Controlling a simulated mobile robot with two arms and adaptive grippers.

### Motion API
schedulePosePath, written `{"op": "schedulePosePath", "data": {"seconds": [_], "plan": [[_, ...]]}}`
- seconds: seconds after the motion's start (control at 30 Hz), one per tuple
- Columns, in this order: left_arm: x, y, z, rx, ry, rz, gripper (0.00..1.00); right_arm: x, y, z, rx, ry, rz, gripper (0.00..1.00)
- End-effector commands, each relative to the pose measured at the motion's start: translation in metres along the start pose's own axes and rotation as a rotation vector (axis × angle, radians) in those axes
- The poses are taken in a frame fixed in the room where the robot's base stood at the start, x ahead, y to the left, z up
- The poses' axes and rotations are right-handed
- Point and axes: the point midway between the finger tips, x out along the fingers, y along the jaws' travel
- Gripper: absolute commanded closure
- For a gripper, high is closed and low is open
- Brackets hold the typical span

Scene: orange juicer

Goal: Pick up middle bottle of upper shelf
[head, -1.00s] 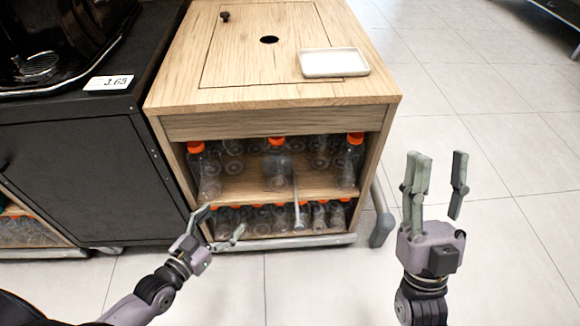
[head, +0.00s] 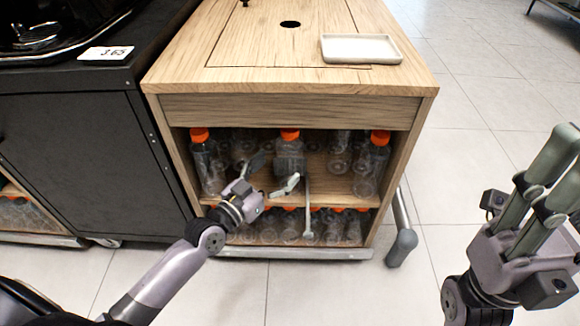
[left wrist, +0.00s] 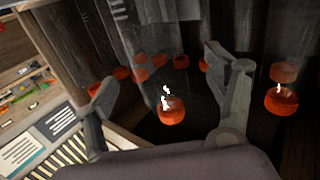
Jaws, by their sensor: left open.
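The middle bottle (head: 290,158) of the upper shelf is clear with an orange cap and stands upright at the shelf's front. My left gripper (head: 276,172) is open and empty at the shelf front, its fingers spread just before this bottle's lower part. I cannot tell whether they touch it. In the left wrist view, the left gripper's fingers (left wrist: 165,95) stand apart, with an orange cap (left wrist: 171,111) showing between them. My right gripper (head: 545,195) is raised at the right, well away from the shelf and partly cut off by the frame edge.
The upper shelf also holds a left bottle (head: 206,165) and a right bottle (head: 371,167), with more behind. A lower shelf (head: 230,247) holds several bottles. A white tray (head: 361,48) lies on the wooden cabinet top (head: 260,70). A black cabinet (head: 80,150) adjoins left.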

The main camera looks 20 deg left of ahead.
Motion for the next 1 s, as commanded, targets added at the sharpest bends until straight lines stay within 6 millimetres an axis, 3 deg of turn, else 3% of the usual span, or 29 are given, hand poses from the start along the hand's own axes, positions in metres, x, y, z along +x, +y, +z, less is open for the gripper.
{"op": "schedulePosePath", "data": {"seconds": [0.17,0.5,0.77,1.0], "plan": [[0.012,0.000,0.002,-0.003,0.002,-0.001,0.22,0.000,0.000,0.000,-0.002,0.013,-0.006,0.61],[0.055,0.003,0.004,-0.001,0.000,-0.001,0.22,0.011,-0.003,-0.003,-0.010,0.073,-0.030,0.61],[0.057,0.003,0.003,0.000,-0.002,0.000,0.22,0.013,-0.003,-0.003,-0.010,0.074,-0.031,0.61],[0.056,0.003,0.003,0.000,-0.002,0.000,0.38,0.013,-0.003,-0.003,-0.010,0.075,-0.031,0.61]]}}
